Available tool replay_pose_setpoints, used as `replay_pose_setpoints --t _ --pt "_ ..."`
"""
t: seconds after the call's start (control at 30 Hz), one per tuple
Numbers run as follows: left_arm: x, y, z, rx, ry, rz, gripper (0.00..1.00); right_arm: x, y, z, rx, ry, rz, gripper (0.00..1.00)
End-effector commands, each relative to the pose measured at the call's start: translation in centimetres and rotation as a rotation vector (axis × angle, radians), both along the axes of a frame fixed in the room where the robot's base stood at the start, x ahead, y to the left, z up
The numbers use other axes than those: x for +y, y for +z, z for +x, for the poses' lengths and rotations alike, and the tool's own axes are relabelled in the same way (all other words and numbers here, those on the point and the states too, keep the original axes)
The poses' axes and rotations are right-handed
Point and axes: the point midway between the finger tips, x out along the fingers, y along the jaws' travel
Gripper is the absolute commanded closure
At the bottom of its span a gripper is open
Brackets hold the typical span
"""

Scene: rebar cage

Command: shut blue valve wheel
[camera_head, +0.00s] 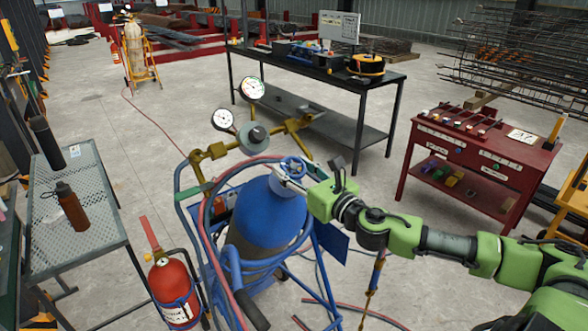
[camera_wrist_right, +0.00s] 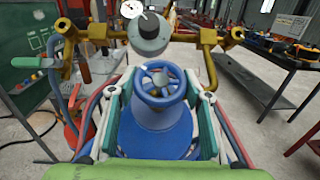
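The blue valve wheel (camera_head: 293,167) sits on top of the blue gas cylinder (camera_head: 268,213), below the regulator. In the right wrist view the wheel (camera_wrist_right: 160,82) faces me near the middle, with the cylinder (camera_wrist_right: 158,133) beneath it. My right gripper (camera_head: 287,180) reaches in from the right at the cylinder's top. In the wrist view its fingers (camera_wrist_right: 158,88) are spread apart, one on each side of the wheel, with visible gaps to its rim. Contact cannot be made out in the head view. My left gripper is not in view.
A brass regulator (camera_head: 257,134) with two gauges stands close above the wheel. A blue cart frame and hoses surround the cylinder. A fire extinguisher (camera_head: 174,289) and mesh table (camera_head: 87,212) stand left. A red tool cart (camera_head: 477,166) stands right, a black workbench (camera_head: 297,68) behind.

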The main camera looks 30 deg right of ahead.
Motion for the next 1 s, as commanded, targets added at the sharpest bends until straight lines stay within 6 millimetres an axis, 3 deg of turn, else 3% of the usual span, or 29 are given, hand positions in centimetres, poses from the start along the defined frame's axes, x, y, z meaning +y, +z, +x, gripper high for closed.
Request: replay_pose_setpoints --t 0.47,1.0 --pt "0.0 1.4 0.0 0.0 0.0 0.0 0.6 0.1 0.4 0.0 0.0 -0.052 0.031 0.76" --pt "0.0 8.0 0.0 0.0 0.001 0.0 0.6 0.4 0.8 0.1 0.018 -0.441 0.241 0.76"
